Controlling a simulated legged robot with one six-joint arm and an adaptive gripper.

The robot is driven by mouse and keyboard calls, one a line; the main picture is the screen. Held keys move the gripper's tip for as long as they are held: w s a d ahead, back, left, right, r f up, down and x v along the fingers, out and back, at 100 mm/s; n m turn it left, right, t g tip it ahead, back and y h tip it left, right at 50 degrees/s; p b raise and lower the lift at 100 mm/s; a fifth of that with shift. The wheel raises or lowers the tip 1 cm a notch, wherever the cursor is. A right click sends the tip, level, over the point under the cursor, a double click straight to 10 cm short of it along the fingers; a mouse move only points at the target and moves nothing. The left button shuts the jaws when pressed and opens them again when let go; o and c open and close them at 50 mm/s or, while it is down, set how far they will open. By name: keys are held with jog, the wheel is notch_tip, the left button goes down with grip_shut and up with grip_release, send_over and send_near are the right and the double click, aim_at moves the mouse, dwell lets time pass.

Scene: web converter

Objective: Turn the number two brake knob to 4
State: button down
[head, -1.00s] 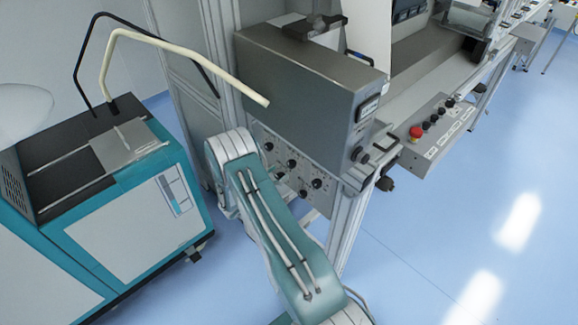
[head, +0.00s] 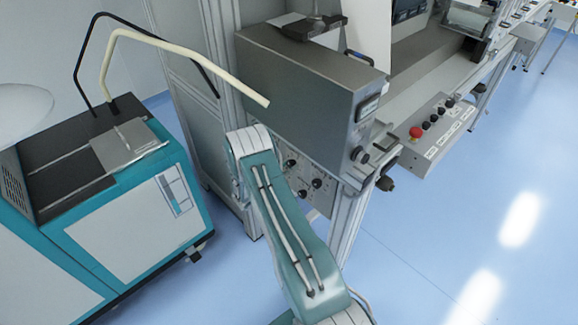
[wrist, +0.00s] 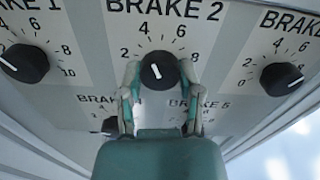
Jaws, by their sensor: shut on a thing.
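The Brake 2 knob (wrist: 160,70) is round and black with a short white mark, in the upper middle of the wrist view under its "BRAKE 2" label. The mark looks tilted up and left, toward the lower numbers; its exact reading is hard to tell. The 4 (wrist: 143,28) is printed above and left of the knob. My gripper (wrist: 160,75) has one finger on each side of the knob and is shut on it. In the head view my arm hides the gripper and this knob.
In the wrist view the Brake 1 knob (wrist: 23,62) is at left and the Brake 3 knob (wrist: 281,79) at right. More knobs sit below, partly hidden by my gripper. The head view shows the knob panel (head: 322,200), a red button (head: 416,132) and a teal cabinet (head: 135,225).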

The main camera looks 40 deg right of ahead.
jog(key=shift+n, duration=0.5)
jog(key=shift+w, duration=0.1)
jog(key=shift+c, duration=1.3)
grip_release()
jog(key=a, duration=1.2)
jog(key=shift+s, duration=0.45)
